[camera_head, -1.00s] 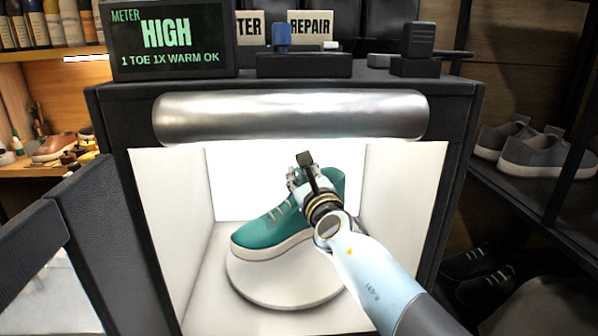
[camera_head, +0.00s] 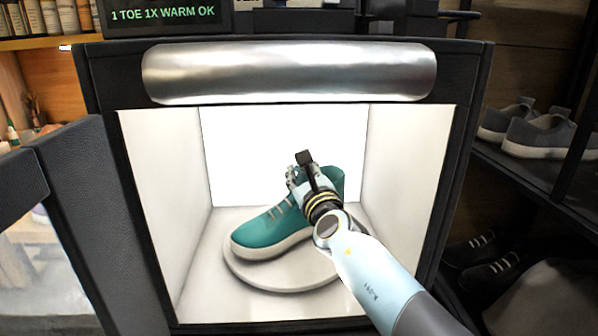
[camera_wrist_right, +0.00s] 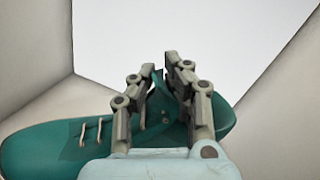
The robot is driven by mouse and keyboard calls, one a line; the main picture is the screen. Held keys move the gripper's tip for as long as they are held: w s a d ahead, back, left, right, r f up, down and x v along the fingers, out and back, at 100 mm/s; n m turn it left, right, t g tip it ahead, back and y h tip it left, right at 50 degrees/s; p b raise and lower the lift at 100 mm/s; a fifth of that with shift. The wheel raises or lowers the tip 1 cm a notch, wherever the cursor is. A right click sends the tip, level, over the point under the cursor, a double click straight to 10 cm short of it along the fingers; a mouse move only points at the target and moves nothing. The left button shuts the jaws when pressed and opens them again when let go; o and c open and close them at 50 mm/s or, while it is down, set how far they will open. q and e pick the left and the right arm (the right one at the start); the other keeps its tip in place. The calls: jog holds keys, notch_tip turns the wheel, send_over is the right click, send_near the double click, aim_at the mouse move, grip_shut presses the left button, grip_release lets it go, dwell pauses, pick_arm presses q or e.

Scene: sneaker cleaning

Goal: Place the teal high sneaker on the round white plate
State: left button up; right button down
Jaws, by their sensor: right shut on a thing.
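The teal high sneaker (camera_head: 268,232) is inside the white box, toe pointing left, upright with its white sole down. It is over the round white plate (camera_head: 290,279); I cannot tell for sure whether the sole touches it. My right gripper (camera_head: 297,178) is shut on the sneaker's upper near the ankle opening. In the right wrist view the two fingers (camera_wrist_right: 160,95) pinch the collar of the sneaker (camera_wrist_right: 60,150), laces on the left. The gripper and forearm hide part of the heel side. My left gripper is not in view.
The white box (camera_head: 160,210) has close side walls and a metal cylinder (camera_head: 290,74) across its top front edge. A dark open door panel (camera_head: 100,220) stands at left. Grey sneakers (camera_head: 540,132) sit on a shelf at right.

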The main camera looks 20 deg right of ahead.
jog(key=shift+f+b, duration=0.3)
jog(key=shift+f, duration=0.05)
jog(key=c, duration=1.3)
grip_release()
jog(key=shift+s+f, duration=0.1)
jog(key=s, duration=1.2)
jog(key=shift+a+f, duration=0.2)
jog(key=shift+a, duration=0.1)
